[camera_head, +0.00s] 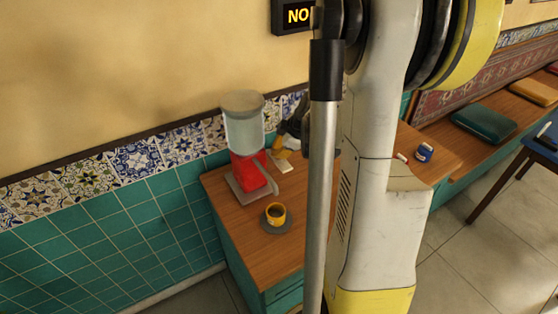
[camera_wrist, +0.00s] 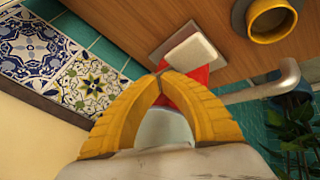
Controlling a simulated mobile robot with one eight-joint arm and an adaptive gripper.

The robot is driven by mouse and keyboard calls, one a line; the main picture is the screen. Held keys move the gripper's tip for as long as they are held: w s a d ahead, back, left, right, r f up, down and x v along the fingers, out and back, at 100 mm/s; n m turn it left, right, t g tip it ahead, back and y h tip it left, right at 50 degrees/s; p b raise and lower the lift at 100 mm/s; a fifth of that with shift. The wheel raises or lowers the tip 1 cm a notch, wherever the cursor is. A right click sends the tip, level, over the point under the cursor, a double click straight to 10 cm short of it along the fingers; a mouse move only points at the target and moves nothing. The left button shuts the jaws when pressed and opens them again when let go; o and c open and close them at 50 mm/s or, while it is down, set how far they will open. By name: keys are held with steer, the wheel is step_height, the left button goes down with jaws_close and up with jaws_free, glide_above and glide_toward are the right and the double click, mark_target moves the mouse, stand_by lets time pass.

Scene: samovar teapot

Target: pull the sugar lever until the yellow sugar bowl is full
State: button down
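The sugar dispenser (camera_head: 250,172) is a red body with a clear container (camera_head: 244,128) on top. It stands on the wooden counter against the tiled wall. In the wrist view, its red body (camera_wrist: 197,78) shows behind my fingers. A yellow bowl (camera_head: 275,214) with a dark inside stands on a grey saucer in front of it; it also shows in the wrist view (camera_wrist: 272,20). I cannot tell how full it is. My gripper (camera_wrist: 162,71) has its yellow fingertips together beside the dispenser, with nothing clearly between them. I cannot make out which part is the lever.
A pale block (camera_wrist: 195,50) lies close past my fingertips. A small blue object (camera_head: 424,152) is at the counter's right. The counter front (camera_head: 285,255) is clear.

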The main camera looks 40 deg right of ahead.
steer(key=shift+s+f+b, duration=0.1)
steer(key=shift+f+b, duration=1.2)
steer(key=shift+f, duration=0.25)
stand_by(1.3)
stand_by(0.3)
steer(key=shift+r+p, duration=1.45)
steer(key=shift+r, duration=0.5)
steer(key=shift+r, duration=0.1)
steer(key=r+p, duration=0.2)
steer(key=r, duration=0.1)
steer(key=r+p, duration=0.1)
steer(key=shift+w+d+r+p, duration=0.1)
steer(key=shift+w+r+p, duration=0.2)
steer(key=shift+r+p, duration=0.1)
